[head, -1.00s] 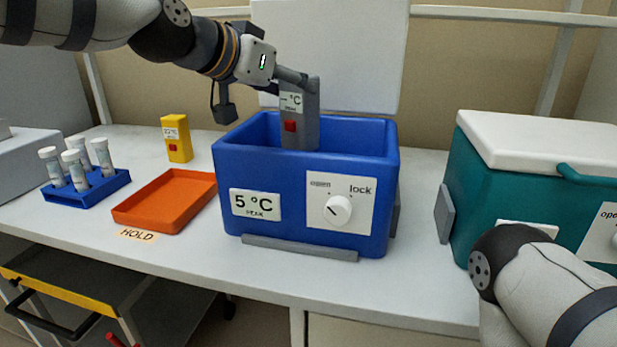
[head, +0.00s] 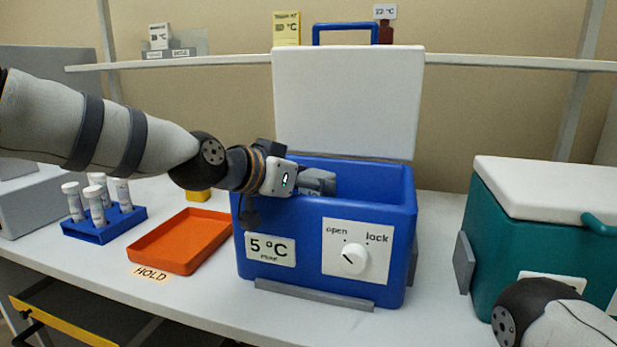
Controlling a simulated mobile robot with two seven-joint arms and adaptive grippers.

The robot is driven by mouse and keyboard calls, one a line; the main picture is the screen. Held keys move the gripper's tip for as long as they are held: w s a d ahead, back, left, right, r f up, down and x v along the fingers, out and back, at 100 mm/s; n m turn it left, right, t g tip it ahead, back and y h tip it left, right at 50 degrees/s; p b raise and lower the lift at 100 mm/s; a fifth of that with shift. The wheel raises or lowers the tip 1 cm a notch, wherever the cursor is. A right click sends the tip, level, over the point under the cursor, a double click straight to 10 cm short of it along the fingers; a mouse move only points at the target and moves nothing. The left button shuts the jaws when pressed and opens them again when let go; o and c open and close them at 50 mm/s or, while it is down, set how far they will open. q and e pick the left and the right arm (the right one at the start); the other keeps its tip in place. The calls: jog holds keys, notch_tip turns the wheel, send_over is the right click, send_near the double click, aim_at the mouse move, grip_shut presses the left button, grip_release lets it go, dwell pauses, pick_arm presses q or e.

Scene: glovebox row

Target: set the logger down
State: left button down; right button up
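My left gripper (head: 312,183) reaches over the left wall of the open blue cooler box (head: 318,255), low at the box mouth. Its fingertips are down behind the wall, so I cannot see whether they are open or shut. The grey logger is hardly visible now; a grey block at the gripper could be its top or the fingers, I cannot tell. Whether it touches the box floor is hidden. A yellow logger (head: 198,195) stands on the bench, mostly hidden behind my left arm. My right gripper is out of view.
The blue box's white lid (head: 348,100) stands open behind it. An empty orange tray (head: 180,242) marked HOLD lies left of the box. A blue rack (head: 108,226) of capped tubes stands further left. A closed teal box (head: 500,250) stands right. A shelf (head: 500,63) runs behind.

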pick_arm(q)
jog(key=shift+f, duration=0.1)
jog(key=c, duration=0.8)
grip_release()
jog(key=shift+f, duration=0.1)
jog(key=shift+o, duration=0.2)
jog(key=shift+f, duration=0.1)
jog(key=shift+r, duration=0.45)
jog(key=p+v, duration=0.2)
jog(key=v, duration=1)
jog(key=shift+r, duration=0.35)
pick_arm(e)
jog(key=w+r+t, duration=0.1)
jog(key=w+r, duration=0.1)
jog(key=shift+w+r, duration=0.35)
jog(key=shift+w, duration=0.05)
